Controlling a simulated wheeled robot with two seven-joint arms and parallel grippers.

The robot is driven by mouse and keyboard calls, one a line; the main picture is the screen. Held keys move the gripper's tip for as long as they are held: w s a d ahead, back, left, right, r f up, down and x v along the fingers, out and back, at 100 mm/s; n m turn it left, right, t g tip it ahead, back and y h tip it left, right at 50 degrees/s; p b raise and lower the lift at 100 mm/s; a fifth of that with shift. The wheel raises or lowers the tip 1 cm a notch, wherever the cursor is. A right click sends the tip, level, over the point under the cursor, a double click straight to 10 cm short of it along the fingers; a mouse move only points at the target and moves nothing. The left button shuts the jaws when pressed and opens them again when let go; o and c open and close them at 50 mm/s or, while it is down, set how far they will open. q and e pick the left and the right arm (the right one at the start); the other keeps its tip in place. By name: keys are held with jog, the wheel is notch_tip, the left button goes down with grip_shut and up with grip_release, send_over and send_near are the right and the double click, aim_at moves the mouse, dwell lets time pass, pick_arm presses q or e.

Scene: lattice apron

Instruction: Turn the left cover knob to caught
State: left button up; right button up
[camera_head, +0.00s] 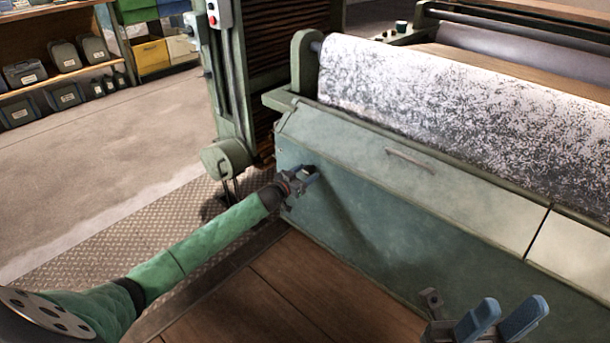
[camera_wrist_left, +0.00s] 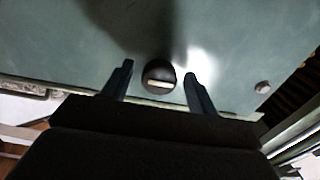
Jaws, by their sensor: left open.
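The left cover knob (camera_wrist_left: 158,77) is a round dark knob with a pale bar across its face. It sits on the green front panel (camera_head: 400,235) of the machine. In the left wrist view the bar lies almost level. My left gripper (camera_wrist_left: 158,82) is open, with one finger on each side of the knob and gaps between. In the head view my left gripper (camera_head: 311,174) is at the panel's upper left and mostly hides the knob. My right gripper (camera_head: 502,318) is open and empty at the bottom right, in front of the panel.
A pale cover (camera_head: 400,160) with a handle (camera_head: 410,161) slopes above the panel, below a large speckled roller (camera_head: 450,110). A small round stud (camera_wrist_left: 263,87) is on the panel beside the knob. A wooden platform (camera_head: 300,285) lies in front.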

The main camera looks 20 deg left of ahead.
pick_arm(q)
jog(key=c, duration=1)
